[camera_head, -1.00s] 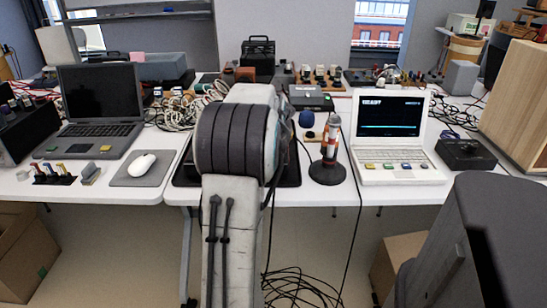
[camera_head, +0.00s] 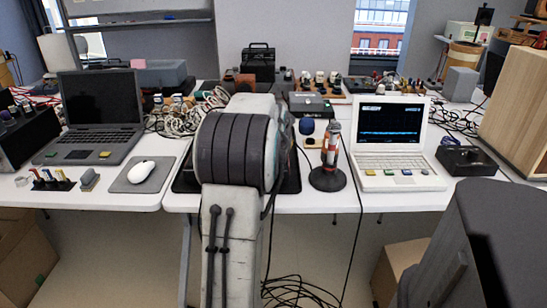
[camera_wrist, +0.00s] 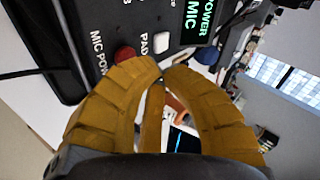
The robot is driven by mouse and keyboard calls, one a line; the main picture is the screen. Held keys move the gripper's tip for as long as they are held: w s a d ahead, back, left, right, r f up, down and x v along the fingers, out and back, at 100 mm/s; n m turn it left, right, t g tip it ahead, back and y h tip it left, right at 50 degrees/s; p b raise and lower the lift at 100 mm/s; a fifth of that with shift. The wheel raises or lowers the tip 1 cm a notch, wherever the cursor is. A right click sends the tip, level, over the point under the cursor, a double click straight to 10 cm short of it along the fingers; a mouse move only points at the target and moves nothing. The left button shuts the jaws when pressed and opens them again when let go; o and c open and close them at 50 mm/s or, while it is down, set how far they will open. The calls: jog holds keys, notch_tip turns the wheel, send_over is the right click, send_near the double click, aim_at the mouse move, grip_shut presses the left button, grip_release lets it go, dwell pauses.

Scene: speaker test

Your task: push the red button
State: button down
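The red button (camera_wrist: 124,53) shows in the wrist view as a small round cap on a black panel (camera_wrist: 80,15) with white lettering, by the words "MIC PO...". A white square button (camera_wrist: 161,43) marked "PAD" sits to its right. My gripper (camera_wrist: 162,70) has yellow-brown fingers whose tips meet, with nothing seen between them. The left fingertip is close by the red button and seems to overlap its lower edge in the picture; contact cannot be told. In the head view my arm hides the gripper, the red button and most of the panel.
A lit green "POWER MIC" display (camera_wrist: 198,22) is on the panel. In the head view a microphone on a stand (camera_head: 328,165) and a white laptop (camera_head: 395,178) stand right of my arm. A mouse (camera_head: 141,172) and dark laptop (camera_head: 100,110) are left.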

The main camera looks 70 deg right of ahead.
jog(key=shift+f, duration=0.1)
dwell(0.6)
jog(key=shift+f+b, duration=0.35)
jog(key=shift+b, duration=0.1)
jog(key=shift+f+b, duration=0.45)
jog(key=shift+f, duration=0.1)
dwell(0.7)
jog(key=shift+r, duration=0.15)
jog(key=shift+r+p, duration=0.8)
jog(key=shift+r, duration=0.1)
jog(key=shift+r, duration=0.1)
jog(key=shift+r+p, duration=2.4)
jog(key=shift+r, duration=0.5)
